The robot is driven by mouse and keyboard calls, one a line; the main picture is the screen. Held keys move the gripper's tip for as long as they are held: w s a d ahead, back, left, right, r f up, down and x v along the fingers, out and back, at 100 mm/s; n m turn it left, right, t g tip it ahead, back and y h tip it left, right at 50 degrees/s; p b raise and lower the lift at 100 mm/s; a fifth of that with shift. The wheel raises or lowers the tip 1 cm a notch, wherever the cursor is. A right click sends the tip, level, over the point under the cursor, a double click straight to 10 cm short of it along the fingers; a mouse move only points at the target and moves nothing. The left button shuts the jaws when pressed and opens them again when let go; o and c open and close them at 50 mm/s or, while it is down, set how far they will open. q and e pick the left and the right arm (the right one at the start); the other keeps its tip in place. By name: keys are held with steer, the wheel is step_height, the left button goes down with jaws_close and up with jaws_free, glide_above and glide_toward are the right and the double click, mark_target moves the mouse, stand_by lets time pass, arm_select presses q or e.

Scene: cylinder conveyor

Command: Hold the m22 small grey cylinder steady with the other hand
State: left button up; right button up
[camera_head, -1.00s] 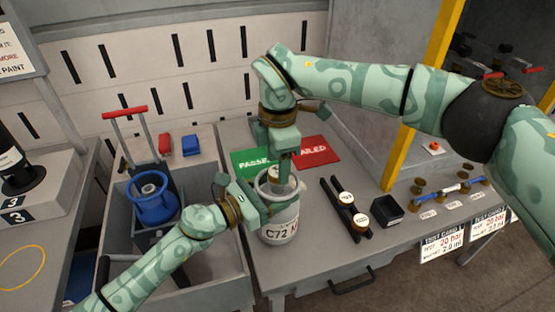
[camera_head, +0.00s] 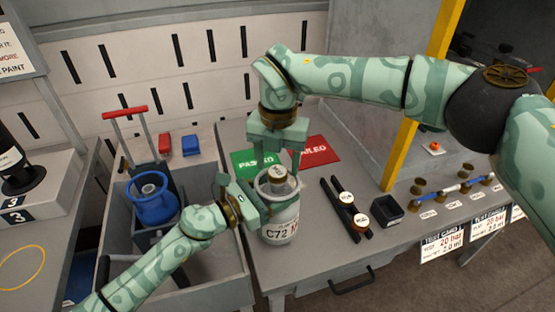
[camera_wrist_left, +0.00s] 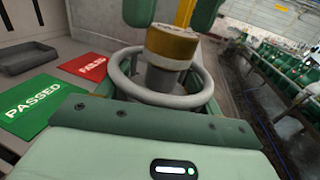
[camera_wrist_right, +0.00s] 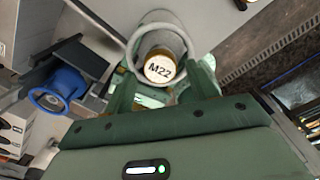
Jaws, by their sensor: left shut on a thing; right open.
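The small grey cylinder (camera_head: 281,225), marked C72, stands upright on the bench with a ring collar around its top. A grey neck with a brass-coloured top labelled M22 (camera_wrist_right: 160,67) rises inside the collar. It also shows in the left wrist view (camera_wrist_left: 172,45). My left gripper (camera_head: 252,203) is shut on the cylinder at its upper left side; its fingertips are largely hidden. My right gripper (camera_head: 278,163) is open above the cylinder, with one finger on each side of the M22 top and a gap around it.
Green PASSED (camera_head: 255,161) and red FAILED (camera_head: 318,151) mats lie behind the cylinder. Two dark rails (camera_head: 346,208) with round caps and a small black tray (camera_head: 387,211) are to the right. A grey bin (camera_head: 215,270) with a blue collared item (camera_head: 153,198) is left.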

steer(key=shift+n, duration=0.4)
steer(key=n, duration=0.6)
steer(key=n, duration=0.6)
